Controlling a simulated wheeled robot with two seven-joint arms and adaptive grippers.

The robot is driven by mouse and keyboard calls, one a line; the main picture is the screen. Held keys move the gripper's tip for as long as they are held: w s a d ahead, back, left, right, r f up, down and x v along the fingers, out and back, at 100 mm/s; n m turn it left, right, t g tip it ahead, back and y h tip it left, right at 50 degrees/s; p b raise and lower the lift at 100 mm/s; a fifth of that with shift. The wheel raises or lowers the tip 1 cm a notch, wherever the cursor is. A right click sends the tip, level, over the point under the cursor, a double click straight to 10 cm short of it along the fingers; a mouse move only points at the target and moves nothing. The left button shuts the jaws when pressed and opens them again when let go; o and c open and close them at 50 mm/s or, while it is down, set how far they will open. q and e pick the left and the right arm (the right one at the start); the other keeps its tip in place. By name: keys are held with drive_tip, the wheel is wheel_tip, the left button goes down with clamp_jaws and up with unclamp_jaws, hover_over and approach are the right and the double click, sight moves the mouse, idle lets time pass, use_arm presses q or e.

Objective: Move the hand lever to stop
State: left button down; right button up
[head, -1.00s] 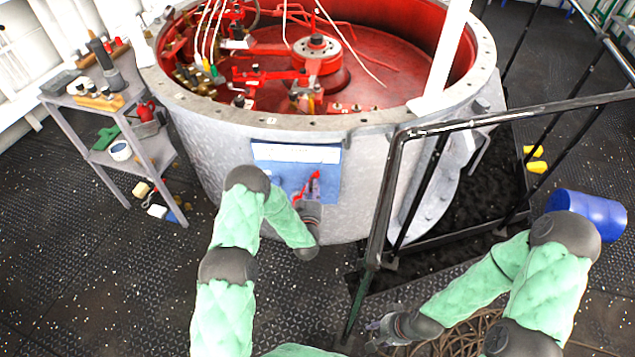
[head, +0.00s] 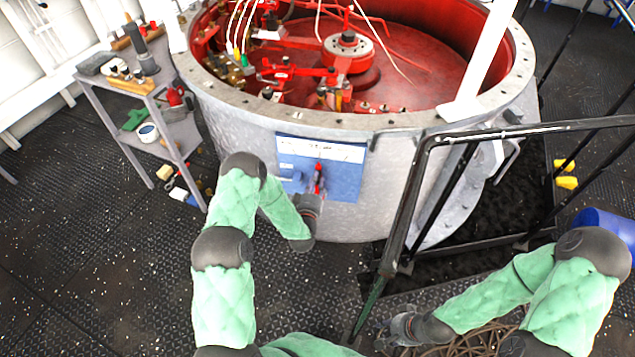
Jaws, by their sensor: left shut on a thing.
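The hand lever (head: 318,174), with a red handle, stands about upright in front of a blue panel (head: 347,186) with a white strip along its top. The panel is on the outer wall of a large grey round housing. My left gripper (head: 317,188) is shut on the hand lever; its dark wrist hides the lever's lower part. Any stop marking is too small to read. My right gripper (head: 388,337) is low in the head view, over the deck and away from the lever; its fingers are too small to judge.
A black handrail (head: 408,190) stands between my arms, right of the panel. A grey shelf cart (head: 172,140) with tools is at the left. A blue drum (head: 612,228) lies at the right. Coiled rope (head: 465,345) lies by my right gripper. The deck at lower left is mostly clear.

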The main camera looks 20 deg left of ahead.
use_arm(q)
drive_tip(key=c, duration=1)
unclamp_jaws()
drive_tip(key=shift+a+f, duration=0.15)
drive_tip(key=shift+a, duration=0.1)
drive_tip(key=shift+d, duration=0.15)
drive_tip(key=shift+s, duration=0.2)
drive_tip(key=s, duration=0.3)
drive_tip(key=s+d, duration=0.1)
drive_tip(key=s, duration=0.3)
drive_tip(key=s+d, duration=0.1)
drive_tip(key=s, duration=0.3)
drive_tip(key=shift+s+d, duration=0.15)
drive_tip(key=shift+s, duration=0.1)
